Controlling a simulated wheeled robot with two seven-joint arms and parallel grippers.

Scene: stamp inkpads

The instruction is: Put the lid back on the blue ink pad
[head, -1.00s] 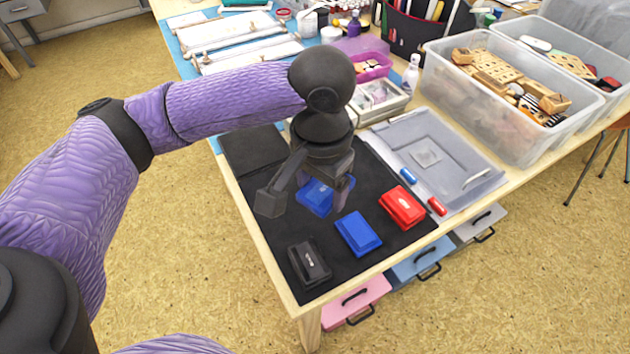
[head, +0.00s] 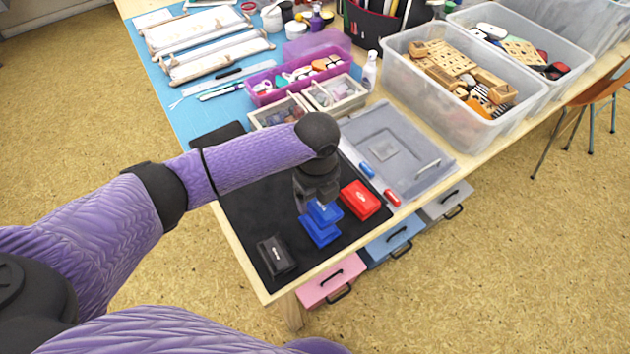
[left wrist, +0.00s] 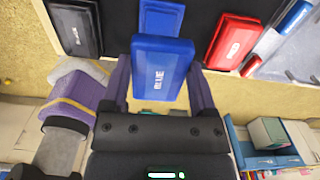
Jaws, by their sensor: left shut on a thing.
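My left gripper (head: 318,202) is shut on the blue lid (head: 326,213), which hangs low over the blue ink pad (head: 319,235). In the left wrist view the lid (left wrist: 160,70), marked BLUE, sits between the two fingers. The blue pad (left wrist: 160,17) lies beyond it there, partly hidden by the lid. In the head view the lid overlaps the back part of the pad; I cannot tell whether they touch. My right gripper is not in view.
A red pad (head: 360,200) stands close right of the held lid, and a black pad (head: 276,258) at front left, on a black mat (head: 243,205). A grey lidded tray (head: 400,150) lies at right. Clear bins (head: 455,120) stand behind it.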

